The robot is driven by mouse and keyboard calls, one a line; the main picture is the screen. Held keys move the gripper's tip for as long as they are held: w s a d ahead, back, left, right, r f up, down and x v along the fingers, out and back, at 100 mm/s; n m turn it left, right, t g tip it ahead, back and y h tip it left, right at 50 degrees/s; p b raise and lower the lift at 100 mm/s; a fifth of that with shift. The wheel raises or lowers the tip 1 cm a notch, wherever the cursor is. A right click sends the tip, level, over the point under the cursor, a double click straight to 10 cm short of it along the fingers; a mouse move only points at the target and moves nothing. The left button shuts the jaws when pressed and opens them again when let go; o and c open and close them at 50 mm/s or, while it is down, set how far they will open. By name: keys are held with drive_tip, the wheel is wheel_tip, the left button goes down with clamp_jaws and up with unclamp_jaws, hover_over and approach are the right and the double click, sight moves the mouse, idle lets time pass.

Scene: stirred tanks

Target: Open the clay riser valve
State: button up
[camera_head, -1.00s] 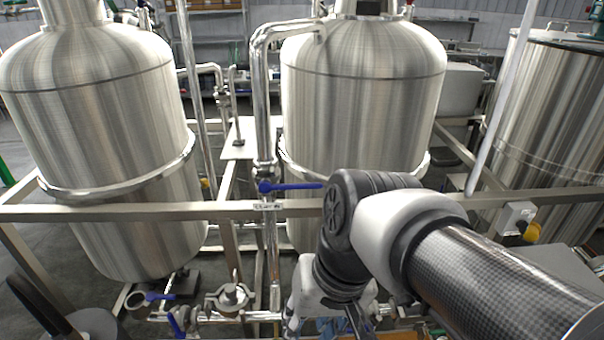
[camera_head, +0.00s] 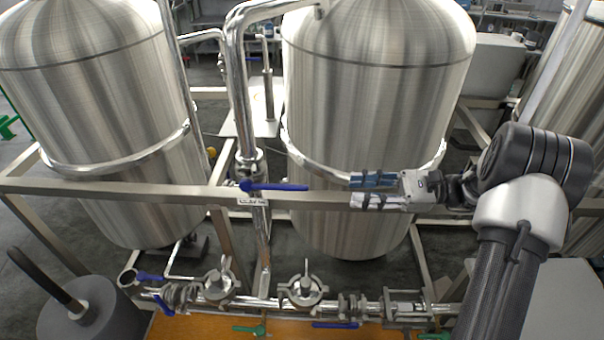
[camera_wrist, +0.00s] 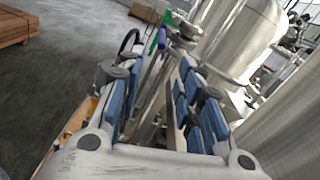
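The riser valve sits on a vertical steel pipe between the two tanks. Its long blue lever (camera_head: 275,187) points right, crosswise to the pipe. A small white label (camera_head: 252,201) is on the rail just below it; its print is too small to read surely. My gripper (camera_head: 352,190) is to the right of the lever's free end, pointing left at about its height in the picture, with a gap between them. Its two blue-padded fingers are apart and nothing is between them. In the wrist view the open fingers (camera_wrist: 160,85) frame a small blue piece (camera_wrist: 162,38) farther off, perhaps the lever.
A steel frame rail (camera_head: 130,192) runs across just below the lever. The left tank (camera_head: 95,110) and middle tank (camera_head: 370,110) stand behind it. Lower pipework carries another blue lever (camera_head: 335,324) and a green lever (camera_head: 248,329). A grey drum (camera_head: 85,318) stands at lower left.

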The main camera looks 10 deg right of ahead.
sight(287, 186)
drive_tip(key=w+a+b, duration=0.1)
drive_tip(key=a, duration=0.4)
drive_tip(key=w+a, duration=0.1)
drive_tip(key=a, duration=0.5)
drive_tip(key=w+a+b, duration=0.1)
drive_tip(key=a, duration=0.4)
drive_tip(key=shift+w+a+b, duration=0.25)
drive_tip(key=shift+a+b, duration=0.1)
drive_tip(key=shift+a, duration=0.05)
clamp_jaws()
